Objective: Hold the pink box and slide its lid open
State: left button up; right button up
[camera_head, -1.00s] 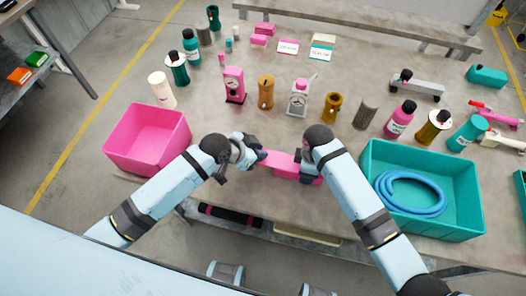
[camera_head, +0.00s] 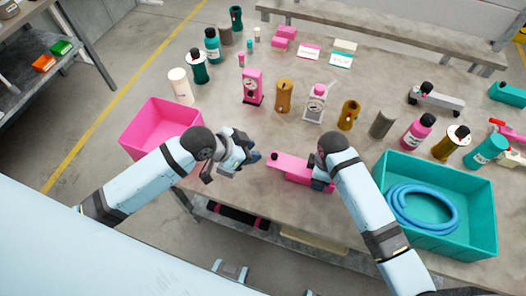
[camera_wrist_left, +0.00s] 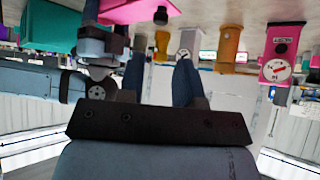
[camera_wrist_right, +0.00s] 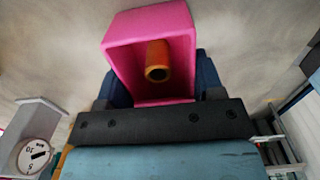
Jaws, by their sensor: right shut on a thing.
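The pink box (camera_head: 296,171) is held over the front edge of the table by my right gripper (camera_head: 322,180), which is shut on it. A dark knob (camera_head: 274,156) shows at the box's left end, and it also shows in the left wrist view (camera_wrist_left: 160,16). In the right wrist view the pink box (camera_wrist_right: 118,62) shows an open cavity with an orange-brown cylinder (camera_wrist_right: 157,60) in it. My left gripper (camera_head: 255,158) is left of the box, apart from it. Its fingers (camera_wrist_left: 160,78) are spread and empty. How far the lid is slid is unclear.
A pink bin (camera_head: 150,140) stands at the left and a teal bin (camera_head: 470,195) with a blue hose (camera_head: 424,207) at the right. Several bottles and pump parts stand behind, including a pink gauge unit (camera_head: 252,87). The tabletop (camera_head: 225,120) just behind my left gripper is bare.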

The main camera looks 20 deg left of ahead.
pick_arm(q)
jog(key=shift+v, duration=1.4)
pick_arm(e)
jog(key=o, duration=1.2)
jog(key=shift+c, duration=0.2)
jog(key=shift+r, duration=0.1)
